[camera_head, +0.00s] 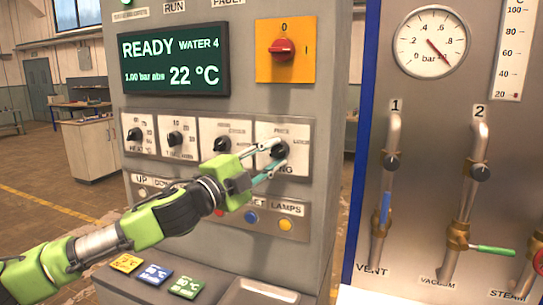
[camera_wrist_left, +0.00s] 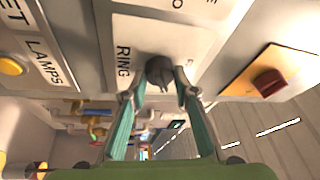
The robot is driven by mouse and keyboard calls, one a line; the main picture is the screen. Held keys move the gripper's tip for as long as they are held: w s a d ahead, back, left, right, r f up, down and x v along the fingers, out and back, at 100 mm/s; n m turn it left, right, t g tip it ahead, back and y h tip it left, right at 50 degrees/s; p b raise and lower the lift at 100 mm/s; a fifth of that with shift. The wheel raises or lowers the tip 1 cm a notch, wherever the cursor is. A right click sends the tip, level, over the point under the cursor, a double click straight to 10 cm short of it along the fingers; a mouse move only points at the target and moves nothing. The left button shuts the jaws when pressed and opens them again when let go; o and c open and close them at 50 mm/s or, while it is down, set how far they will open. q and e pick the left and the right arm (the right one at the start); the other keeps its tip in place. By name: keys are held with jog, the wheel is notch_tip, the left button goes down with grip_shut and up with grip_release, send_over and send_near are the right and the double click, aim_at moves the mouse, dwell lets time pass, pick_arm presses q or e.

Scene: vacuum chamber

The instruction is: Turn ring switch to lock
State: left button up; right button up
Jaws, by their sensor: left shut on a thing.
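The ring switch is a small black knob (camera_head: 280,149) on a white plate, rightmost in the row of knobs on the grey cabinet. The plate reads "FREE" at the top, "LOCK" at the right and "RING" below, partly hidden by my gripper. My left gripper (camera_head: 276,158) reaches it from the lower left and its green-tipped fingers are shut on the knob. In the left wrist view the dark knob (camera_wrist_left: 160,72) sits between the two fingertips (camera_wrist_left: 157,88). The knob's exact pointer direction is hard to tell. My right gripper is not in view.
Three other knobs (camera_head: 174,138) sit to the left. A display (camera_head: 173,62) reading "READY" and a red switch on a yellow plate (camera_head: 284,50) are above. Lamp buttons (camera_head: 251,217) lie below. A panel with a gauge (camera_head: 431,42) and valves (camera_head: 480,172) stands right.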

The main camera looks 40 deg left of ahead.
pick_arm(q)
jog(key=o, duration=0.8)
jog(key=shift+a+r, duration=0.15)
jog(key=shift+o, duration=1.4)
jog(key=shift+w, duration=0.1)
jog(key=shift+f, duration=0.25)
jog(key=shift+s+f, duration=0.2)
jog(key=shift+s, duration=0.45)
jog(key=s+a+f, duration=0.1)
jog(key=s, duration=0.9)
jog(key=shift+s+f, duration=0.2)
jog(key=shift+a, duration=0.15)
